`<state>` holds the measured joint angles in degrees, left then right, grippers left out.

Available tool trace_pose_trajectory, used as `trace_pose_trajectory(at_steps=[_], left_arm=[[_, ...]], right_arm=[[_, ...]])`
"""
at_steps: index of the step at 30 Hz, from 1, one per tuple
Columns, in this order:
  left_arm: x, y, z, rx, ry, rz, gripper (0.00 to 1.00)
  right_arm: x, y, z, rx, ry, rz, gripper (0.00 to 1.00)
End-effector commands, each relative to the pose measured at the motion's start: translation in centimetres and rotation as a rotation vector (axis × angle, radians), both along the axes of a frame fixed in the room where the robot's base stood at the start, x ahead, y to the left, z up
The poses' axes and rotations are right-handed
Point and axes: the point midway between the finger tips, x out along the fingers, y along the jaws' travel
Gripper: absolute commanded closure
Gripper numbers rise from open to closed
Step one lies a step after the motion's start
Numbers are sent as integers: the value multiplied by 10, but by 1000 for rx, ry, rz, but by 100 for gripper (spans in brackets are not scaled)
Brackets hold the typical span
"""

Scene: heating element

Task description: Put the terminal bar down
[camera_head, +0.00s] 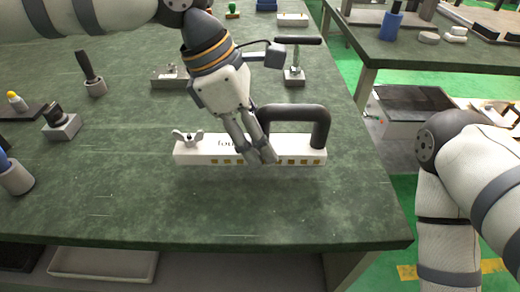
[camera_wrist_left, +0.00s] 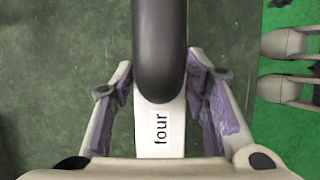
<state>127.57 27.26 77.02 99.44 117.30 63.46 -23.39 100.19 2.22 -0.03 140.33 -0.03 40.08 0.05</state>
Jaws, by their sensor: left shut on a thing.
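The terminal bar (camera_head: 200,152) is a long white bar with a row of gold contacts along its front, a wing nut at its left end and a thick black arched handle (camera_head: 318,128) on its right part. My left gripper (camera_head: 266,156) is shut on the terminal bar near its middle, with fingers in front of the handle's left leg. In the left wrist view, the bar (camera_wrist_left: 159,148) shows the label "four" between the purple-padded fingers, beneath the handle (camera_wrist_left: 160,45). The bar is low over the green table; whether it touches cannot be told.
The green table (camera_head: 130,200) is clear in front of the bar and to its left. A metal block (camera_head: 170,77) and a T-handled tool (camera_head: 294,60) stand behind. A black-handled piece (camera_head: 92,75) and a block with a knob (camera_head: 62,124) stand left. The table's right edge is close.

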Motion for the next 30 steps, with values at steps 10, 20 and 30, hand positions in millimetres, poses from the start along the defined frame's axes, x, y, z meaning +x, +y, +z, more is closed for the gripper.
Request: trace_pose_trajectory(at_steps=[10, 20, 30], left_arm=[[1, -4, -34, 0, -2, 0, 95], [0, -3, -36, 1, -1, -1, 39], [1, 3, -18, -1, -6, 2, 39]], right_arm=[[-3, 0, -3, -1, 9, 0, 60], [-2, 0, -3, -1, 8, 0, 60], [-1, 0, -1, 0, 2, 0, 60]])
